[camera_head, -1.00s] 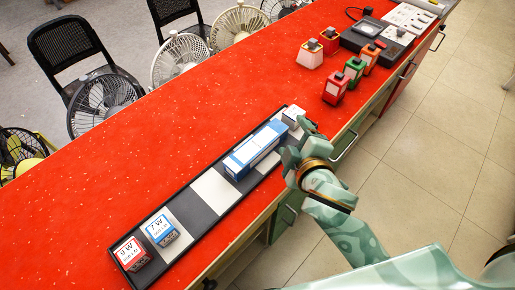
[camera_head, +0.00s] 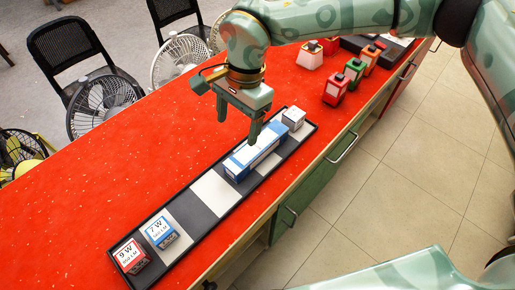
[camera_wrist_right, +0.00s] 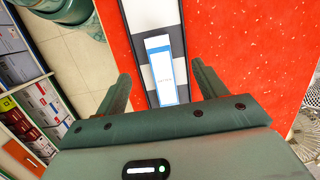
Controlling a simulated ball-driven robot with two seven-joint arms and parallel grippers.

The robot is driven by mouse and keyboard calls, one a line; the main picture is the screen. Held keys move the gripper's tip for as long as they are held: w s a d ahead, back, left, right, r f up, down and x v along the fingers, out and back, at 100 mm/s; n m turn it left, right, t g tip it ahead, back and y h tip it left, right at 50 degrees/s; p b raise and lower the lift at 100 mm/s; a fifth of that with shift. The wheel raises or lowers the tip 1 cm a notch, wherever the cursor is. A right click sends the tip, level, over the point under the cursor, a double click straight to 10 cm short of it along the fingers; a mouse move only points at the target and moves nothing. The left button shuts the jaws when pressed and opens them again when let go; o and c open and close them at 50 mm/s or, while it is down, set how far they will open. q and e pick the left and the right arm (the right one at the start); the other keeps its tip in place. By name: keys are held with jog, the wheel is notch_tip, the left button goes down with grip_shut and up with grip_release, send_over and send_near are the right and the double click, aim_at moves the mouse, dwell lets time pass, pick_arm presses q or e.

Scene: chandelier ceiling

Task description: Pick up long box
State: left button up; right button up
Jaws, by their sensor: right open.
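The long box (camera_head: 259,156), blue and white, lies on the black and white tray (camera_head: 215,194) on the red counter. My right gripper (camera_head: 238,124) is above the box, pointing down, open and empty. One finger overlaps the box in the head view. In the right wrist view the box (camera_wrist_right: 162,72) lies between the two spread fingers of the right gripper (camera_wrist_right: 162,74), with red counter showing to the right. My left gripper is not in view.
A small white box (camera_head: 293,118) stands at the tray's far end. A blue-labelled box (camera_head: 160,232) and a red-labelled box (camera_head: 130,255) stand at its near end. The counter's left part is clear.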

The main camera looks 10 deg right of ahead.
jog(key=h, duration=0.2)
send_near(257, 144)
jog(key=shift+t, duration=0.4)
jog(key=f+b, duration=0.1)
jog(key=f, duration=0.1)
jog(key=s+f+b, duration=0.1)
jog(key=f, duration=0.2)
jog(key=shift+s+d, duration=0.1)
jog(key=f, duration=0.2)
jog(key=f+b, duration=0.1)
jog(key=f, duration=0.1)
jog(key=f+b, duration=0.1)
jog(key=shift+w+f, duration=0.25)
jog(key=shift+f, duration=0.15)
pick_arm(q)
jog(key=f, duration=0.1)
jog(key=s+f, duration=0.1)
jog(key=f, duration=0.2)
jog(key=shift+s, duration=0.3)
pick_arm(e)
jog(key=shift+r, duration=0.1)
jog(key=c, duration=1.2)
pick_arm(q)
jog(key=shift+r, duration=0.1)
pick_arm(e)
jog(key=shift+c, duration=0.2)
